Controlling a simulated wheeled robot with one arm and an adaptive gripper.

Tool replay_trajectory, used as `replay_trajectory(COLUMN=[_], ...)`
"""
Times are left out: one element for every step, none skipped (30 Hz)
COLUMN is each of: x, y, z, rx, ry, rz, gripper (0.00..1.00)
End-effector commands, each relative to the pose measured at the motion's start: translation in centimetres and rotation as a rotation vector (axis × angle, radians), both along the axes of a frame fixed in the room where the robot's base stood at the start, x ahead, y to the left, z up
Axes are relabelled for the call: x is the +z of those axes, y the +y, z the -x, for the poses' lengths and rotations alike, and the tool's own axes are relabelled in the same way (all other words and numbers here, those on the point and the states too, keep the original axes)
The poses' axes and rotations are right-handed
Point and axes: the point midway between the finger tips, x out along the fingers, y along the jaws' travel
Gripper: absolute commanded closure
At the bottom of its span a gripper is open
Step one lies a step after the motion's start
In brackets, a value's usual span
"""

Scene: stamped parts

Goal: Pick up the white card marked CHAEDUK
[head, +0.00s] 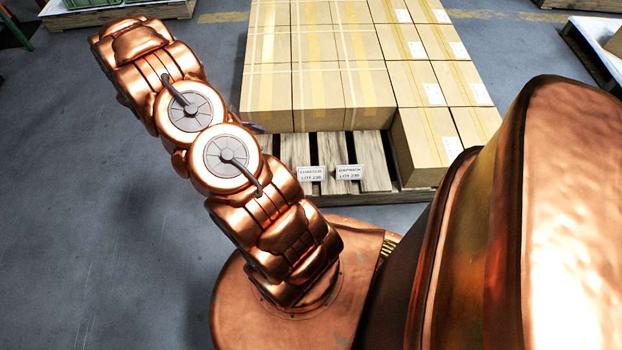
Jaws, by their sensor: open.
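Two small white cards stand side by side on the bare front slats of the pallet. The left card (311,173) has print that looks like CHAEDUK above a LOT line, though it is small and blurred. The right card (349,172) bears a different word, too small to read surely, above a similar LOT line. My copper arm rises to the left of the cards, and its lower links pass close to the left card in the picture. I cannot make out my gripper; a small dark piece shows at the arm's right edge, mostly hidden behind the arm.
The wooden pallet (377,162) carries stacked cardboard boxes (320,95) behind and right of the cards. Another pallet (120,13) lies at the far left, and one more (590,55) at the right edge. The grey floor (90,200) at left is clear.

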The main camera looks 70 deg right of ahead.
Motion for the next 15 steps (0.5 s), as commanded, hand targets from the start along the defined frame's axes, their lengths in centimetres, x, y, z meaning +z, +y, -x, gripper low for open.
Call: replay_trajectory(x=[-3.1,-4.3,-5.8,-7.0,-8.1,-9.7,-10.8,-11.8,-13.2,-14.2,-15.1,-16.1,-16.8,-17.5,-18.2], y=[-0.8,-1.3,-1.9,-2.4,-2.8,-3.3,-3.7,-4.1,-4.6,-4.9,-5.3,-5.7,-5.9,-6.1,-6.4], z=[0.6,0.8,1.2,1.5,1.8,2.4,2.7,3.1,3.6,4.0,4.3,4.6,4.9,5.2,5.6], rx=[0.004,0.007,0.013,0.017,0.02,0.026,0.031,0.035,0.039,0.042,0.046,0.05,0.055,0.058,0.061], ry=[0.027,0.04,0.059,0.071,0.086,0.107,0.12,0.132,0.15,0.162,0.173,0.184,0.194,0.203,0.214], rz=[-0.002,-0.003,-0.004,-0.005,-0.007,-0.009,-0.012,-0.013,-0.015,-0.016,-0.017,-0.018,-0.02,-0.021,-0.024], gripper=[0.47,0.47,0.47,0.47,0.47,0.47,0.47,0.47,0.47,0.47,0.47,0.47,0.47,0.47,0.47])
